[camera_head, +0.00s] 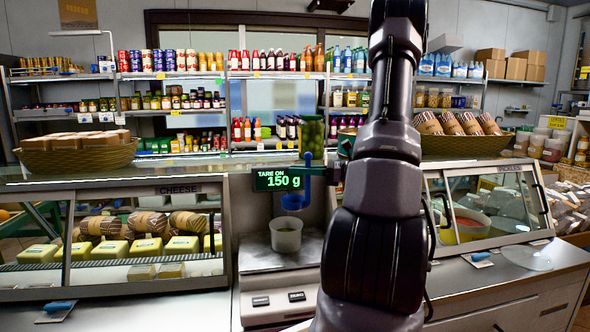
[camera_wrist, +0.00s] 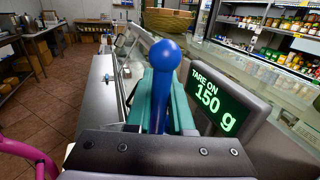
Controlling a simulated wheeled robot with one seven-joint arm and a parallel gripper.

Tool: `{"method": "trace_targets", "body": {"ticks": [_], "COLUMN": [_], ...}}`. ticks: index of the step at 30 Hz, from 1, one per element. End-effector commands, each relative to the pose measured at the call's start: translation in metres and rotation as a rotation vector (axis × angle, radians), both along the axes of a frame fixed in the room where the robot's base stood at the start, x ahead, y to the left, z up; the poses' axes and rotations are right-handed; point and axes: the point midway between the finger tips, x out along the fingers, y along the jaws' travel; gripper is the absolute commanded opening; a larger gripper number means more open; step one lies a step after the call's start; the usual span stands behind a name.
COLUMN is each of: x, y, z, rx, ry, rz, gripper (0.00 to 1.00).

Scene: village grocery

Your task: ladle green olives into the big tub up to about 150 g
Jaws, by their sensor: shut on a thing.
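My gripper (camera_head: 325,173) is shut on the handle of a blue ladle (camera_head: 294,202), whose bowl hangs above a whitish tub (camera_head: 286,242). In the wrist view, the ladle's blue handle (camera_wrist: 166,70) stands between the teal fingers of my gripper (camera_wrist: 160,100). The tub sits upright on the scale plate (camera_head: 258,259), apart from the ladle. What lies in the tub and ladle bowl is too small to tell. The scale display (camera_head: 279,179) reads "TARE ON 150 g"; it also shows in the wrist view (camera_wrist: 222,100).
A pickles case (camera_head: 490,205) with tubs stands right of my arm. A cheese case (camera_head: 120,235) stands at the left. A jar with green contents (camera_head: 312,135) is behind the display. Baskets stand on both cases, and stocked shelves line the back.

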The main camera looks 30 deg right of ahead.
Motion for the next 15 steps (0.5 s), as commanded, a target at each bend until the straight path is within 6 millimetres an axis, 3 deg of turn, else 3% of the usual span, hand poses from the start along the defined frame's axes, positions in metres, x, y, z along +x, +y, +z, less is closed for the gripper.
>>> {"method": "trace_targets", "body": {"ticks": [15], "x": [-0.074], "y": [-0.005], "z": [0.0], "rx": [0.0], "ry": [0.0], "rz": [-0.003], "gripper": [0.0]}}
